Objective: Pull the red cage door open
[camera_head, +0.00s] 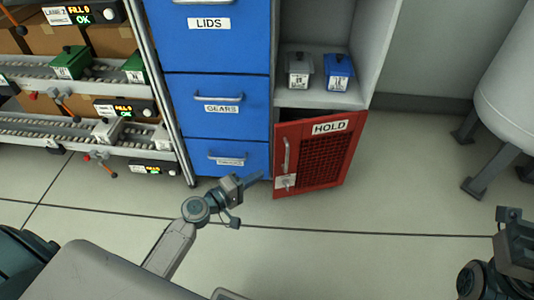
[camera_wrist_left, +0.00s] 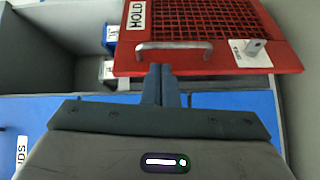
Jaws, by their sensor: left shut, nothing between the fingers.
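The red cage door (camera_head: 322,158) with a HOLD label stands slightly ajar, with a dark gap along its top edge. Its mesh panel, metal handle (camera_head: 286,155) and small latch plate (camera_head: 285,181) face outward. My left gripper (camera_head: 258,177) is shut and empty, just left of the door's handle-side edge. In the left wrist view its closed fingertips (camera_wrist_left: 161,70) reach the edge of the door (camera_wrist_left: 205,62), beside one end of the handle (camera_wrist_left: 174,46) and not around it. Whether they touch the door I cannot tell. My right gripper (camera_head: 515,245) is partly in view at the right edge, fingers unclear.
Blue drawers (camera_head: 218,100) labelled LIDS and GEARS stand left of the door. An open shelf (camera_head: 320,98) above it holds a grey bin and a blue bin. A roller rack (camera_head: 90,130) stands far left, a white tank (camera_head: 510,90) right. The floor in front is clear.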

